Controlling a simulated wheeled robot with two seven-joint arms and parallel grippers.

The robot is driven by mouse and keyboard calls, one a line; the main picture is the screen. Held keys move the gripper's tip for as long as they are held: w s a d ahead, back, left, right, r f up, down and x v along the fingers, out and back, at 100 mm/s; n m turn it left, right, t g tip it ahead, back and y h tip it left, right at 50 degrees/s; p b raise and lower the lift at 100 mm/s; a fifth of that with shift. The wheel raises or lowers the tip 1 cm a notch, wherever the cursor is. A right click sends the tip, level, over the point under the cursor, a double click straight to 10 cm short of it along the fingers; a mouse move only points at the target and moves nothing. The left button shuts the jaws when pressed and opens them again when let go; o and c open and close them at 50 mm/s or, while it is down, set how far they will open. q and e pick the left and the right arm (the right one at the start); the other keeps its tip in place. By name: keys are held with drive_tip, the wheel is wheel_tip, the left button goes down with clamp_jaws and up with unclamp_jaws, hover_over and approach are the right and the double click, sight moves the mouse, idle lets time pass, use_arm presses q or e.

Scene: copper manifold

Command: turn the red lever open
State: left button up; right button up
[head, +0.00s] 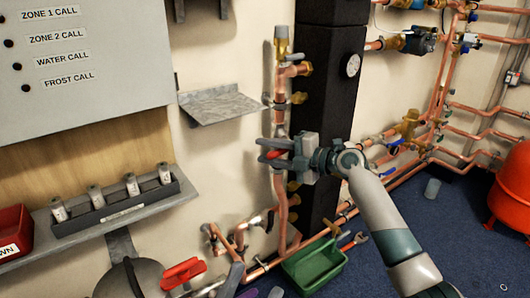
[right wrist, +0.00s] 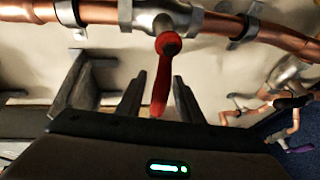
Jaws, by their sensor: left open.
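The red lever (head: 272,155) sits on a vertical copper pipe (head: 281,190) in the middle of the head view. In the right wrist view, the red lever (right wrist: 161,75) stands out crosswise from its silver valve body (right wrist: 166,18). My right gripper (head: 268,149) is at the lever. Its fingers (right wrist: 158,88) are apart, with the lever between them and a visible gap on each side. In the head view the fingers partly hide the lever.
A small metal shelf (head: 212,103) juts from the wall left of the pipe. A dark column with a gauge (head: 353,65) stands close behind. More copper pipes run on the right.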

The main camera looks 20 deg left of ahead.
drive_tip(key=shift+w+a, duration=0.1)
drive_tip(key=shift+a, duration=0.35)
clamp_jaws()
use_arm(q)
drive_tip(key=shift+a, duration=0.1)
use_arm(e)
drive_tip(key=shift+f, duration=0.15)
